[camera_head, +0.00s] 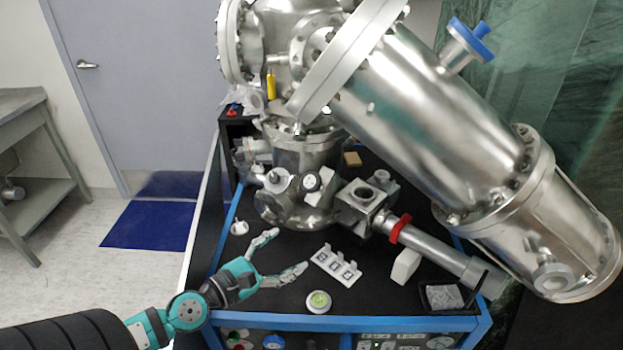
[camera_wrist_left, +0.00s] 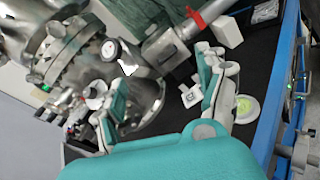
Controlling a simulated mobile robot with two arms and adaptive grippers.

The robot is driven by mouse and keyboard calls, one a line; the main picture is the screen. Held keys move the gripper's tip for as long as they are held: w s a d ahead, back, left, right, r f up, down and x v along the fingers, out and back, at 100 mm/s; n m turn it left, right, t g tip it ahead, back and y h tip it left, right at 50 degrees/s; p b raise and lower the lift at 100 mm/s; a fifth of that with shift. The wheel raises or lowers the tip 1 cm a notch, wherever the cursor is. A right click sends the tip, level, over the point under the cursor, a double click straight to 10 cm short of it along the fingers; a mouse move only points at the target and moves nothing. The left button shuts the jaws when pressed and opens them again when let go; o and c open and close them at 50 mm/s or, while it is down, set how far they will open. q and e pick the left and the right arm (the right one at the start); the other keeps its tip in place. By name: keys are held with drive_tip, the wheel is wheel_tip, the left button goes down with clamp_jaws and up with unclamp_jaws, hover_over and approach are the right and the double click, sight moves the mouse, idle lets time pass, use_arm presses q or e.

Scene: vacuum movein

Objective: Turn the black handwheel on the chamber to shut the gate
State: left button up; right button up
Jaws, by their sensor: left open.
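The steel chamber (camera_head: 300,160) stands on the black bench top, and its lower part also shows in the left wrist view (camera_wrist_left: 75,55). A small round dial-like part with a pale face and dark rim (camera_head: 310,182) sits on its front. It also shows in the left wrist view (camera_wrist_left: 110,48). I cannot clearly make out a black handwheel in either view. My left gripper (camera_head: 288,250) is open and empty, low over the bench in front of the chamber and apart from it. Its two fingers also show in the left wrist view (camera_wrist_left: 160,66). My right gripper is not in view.
A steel tube with a red ring (camera_head: 400,228) runs across the right side. A large steel cylinder (camera_head: 430,110) hangs above. A blue edge (camera_head: 350,324) borders the bench.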

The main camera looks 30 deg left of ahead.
sight(309, 182)
use_arm(q)
drive_tip(key=w+a+r+n+t+y, duration=0.1)
drive_tip(key=w+a+r+n+y, duration=0.15)
drive_tip(key=a+r+n, duration=0.45)
drive_tip(key=shift+n+y, duration=0.45)
drive_tip(key=shift+n, duration=0.45)
drive_tip(key=w+p, duration=0.1)
drive_tip(key=w, duration=0.4)
drive_tip(key=w+d+f+p, duration=0.1)
drive_tip(key=w, duration=0.4)
drive_tip(key=w+d+f+p, duration=0.1)
drive_tip(key=w, duration=0.4)
drive_tip(key=shift+w, duration=0.1)
drive_tip(key=shift+w+f, duration=0.1)
drive_tip(key=shift+w, duration=0.45)
drive_tip(key=shift+c, duration=0.2)
drive_tip(key=c, duration=1.1)
drive_tip(key=shift+c, duration=0.2)
